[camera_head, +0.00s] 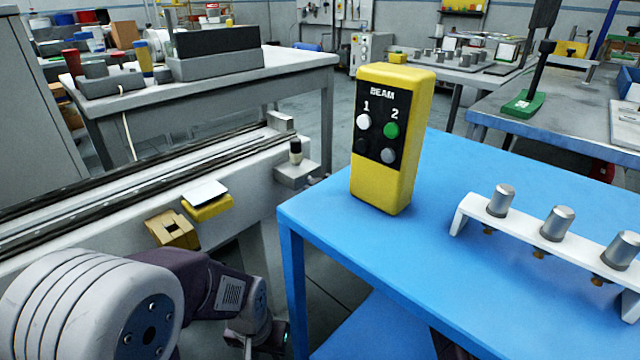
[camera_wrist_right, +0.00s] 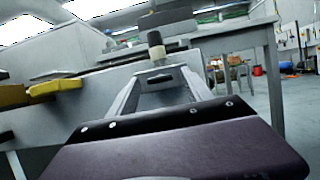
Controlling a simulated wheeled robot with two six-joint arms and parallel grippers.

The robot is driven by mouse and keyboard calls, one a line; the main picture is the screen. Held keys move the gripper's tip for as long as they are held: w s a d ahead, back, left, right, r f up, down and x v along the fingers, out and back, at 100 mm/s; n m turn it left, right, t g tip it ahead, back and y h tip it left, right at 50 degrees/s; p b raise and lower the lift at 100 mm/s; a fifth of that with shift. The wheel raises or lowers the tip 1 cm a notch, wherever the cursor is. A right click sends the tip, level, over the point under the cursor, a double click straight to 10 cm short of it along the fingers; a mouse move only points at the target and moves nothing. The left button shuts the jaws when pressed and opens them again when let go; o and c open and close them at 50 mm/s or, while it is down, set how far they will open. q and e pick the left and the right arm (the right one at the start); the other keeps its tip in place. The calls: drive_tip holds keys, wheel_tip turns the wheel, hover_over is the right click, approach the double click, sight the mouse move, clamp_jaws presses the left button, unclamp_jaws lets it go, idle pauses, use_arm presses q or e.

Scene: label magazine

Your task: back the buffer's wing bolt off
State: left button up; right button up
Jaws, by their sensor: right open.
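The buffer appears to be the small grey block (camera_head: 296,174) at the right end of the conveyor-like rail, with a black-capped pale post (camera_head: 295,152) standing upright on it. A small dark stub (camera_head: 315,179) sticks out at its right; I cannot tell whether this is the wing bolt. The black-capped post also shows in the right wrist view (camera_wrist_right: 157,48), beyond my right gripper (camera_wrist_right: 162,84), which is open. My left gripper is out of view.
A narrow gap separates rail and blue table.

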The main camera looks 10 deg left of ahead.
drive_tip(key=shift+w+a+r, duration=0.2)
drive_tip(key=shift+w+a, duration=0.05)
drive_tip(key=shift+a, duration=0.15)
clamp_jaws()
